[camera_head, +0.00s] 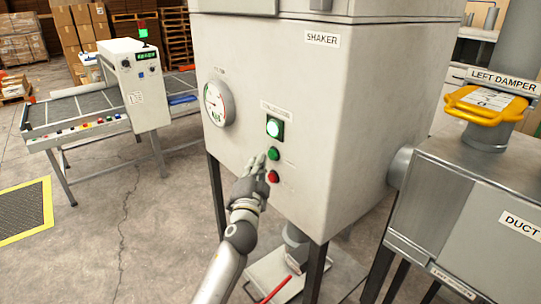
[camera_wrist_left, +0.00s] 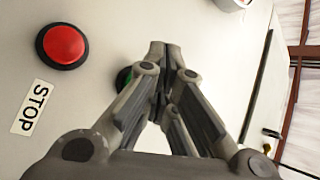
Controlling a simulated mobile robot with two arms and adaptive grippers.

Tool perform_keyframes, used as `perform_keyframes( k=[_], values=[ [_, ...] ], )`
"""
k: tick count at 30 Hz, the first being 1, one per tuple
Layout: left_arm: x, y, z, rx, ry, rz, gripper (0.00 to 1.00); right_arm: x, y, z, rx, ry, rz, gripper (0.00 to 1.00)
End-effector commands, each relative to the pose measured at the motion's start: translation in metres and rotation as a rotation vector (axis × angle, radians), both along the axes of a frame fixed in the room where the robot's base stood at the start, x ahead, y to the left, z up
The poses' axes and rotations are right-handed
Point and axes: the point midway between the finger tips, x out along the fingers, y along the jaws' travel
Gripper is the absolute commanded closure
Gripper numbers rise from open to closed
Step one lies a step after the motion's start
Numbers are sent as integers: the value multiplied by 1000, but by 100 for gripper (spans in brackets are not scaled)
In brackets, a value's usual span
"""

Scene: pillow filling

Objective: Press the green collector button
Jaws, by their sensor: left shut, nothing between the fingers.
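In the left wrist view the closed fingertips (camera_wrist_left: 164,48) cover most of the green button (camera_wrist_left: 124,79); only a green edge shows. Whether they touch it cannot be told. The red button (camera_wrist_left: 62,46) has a STOP label beside it. My right gripper is out of view.
A round gauge (camera_head: 218,103) is on the cabinet (camera_head: 360,120) left of the buttons. A grey duct (camera_head: 470,210) with a yellow-handled damper (camera_head: 487,104) stands at the right. A conveyor table (camera_head: 80,105) with a control box is at the left. The floor between is open.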

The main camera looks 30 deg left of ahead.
Motion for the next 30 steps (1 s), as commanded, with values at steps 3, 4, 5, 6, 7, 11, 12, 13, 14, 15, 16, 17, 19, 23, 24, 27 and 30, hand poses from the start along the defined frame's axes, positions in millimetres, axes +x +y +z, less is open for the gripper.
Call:
perform_keyframes(
  k=[3, 4, 5, 6, 7, 11, 12, 13, 14, 15, 16, 17, 19, 23, 24, 27, 30],
  values=[
    [0, 0, 0, 0, 0, 0, 100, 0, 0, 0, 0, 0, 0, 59],
    [0, 0, 0, 0, 0, 0, 100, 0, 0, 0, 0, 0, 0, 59],
    [-1, 1, 0, 0, 0, 1, 100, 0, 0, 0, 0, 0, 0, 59],
    [-2, 1, 0, 1, 1, 1, 100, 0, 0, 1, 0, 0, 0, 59],
    [-4, 2, 0, 0, 1, 2, 100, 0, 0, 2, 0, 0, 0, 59],
    [-16, 7, 0, -1, 1, 2, 100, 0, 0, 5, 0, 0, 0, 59],
    [-19, 9, 1, -1, 1, 2, 100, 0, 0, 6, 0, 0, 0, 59],
    [-22, 10, 1, -1, 2, 1, 100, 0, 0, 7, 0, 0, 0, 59],
    [-25, 11, 1, 0, 1, 2, 100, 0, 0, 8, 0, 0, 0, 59],
    [-29, 12, 0, 0, 1, 2, 100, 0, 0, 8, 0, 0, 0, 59],
    [-32, 14, 0, 0, 1, 2, 100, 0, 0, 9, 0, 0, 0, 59],
    [-34, 15, 0, 0, 1, 2, 100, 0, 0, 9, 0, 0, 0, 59],
    [-40, 17, 0, 1, 1, 1, 100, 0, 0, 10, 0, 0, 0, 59],
    [-45, 19, 1, 0, 0, 0, 100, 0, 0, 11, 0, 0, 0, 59],
    [-46, 19, 1, 0, -1, 1, 100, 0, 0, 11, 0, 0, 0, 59],
    [-46, 20, 0, 0, -1, 1, 100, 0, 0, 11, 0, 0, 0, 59],
    [-46, 20, 0, 0, -1, 1, 100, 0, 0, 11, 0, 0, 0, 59]
  ],
)
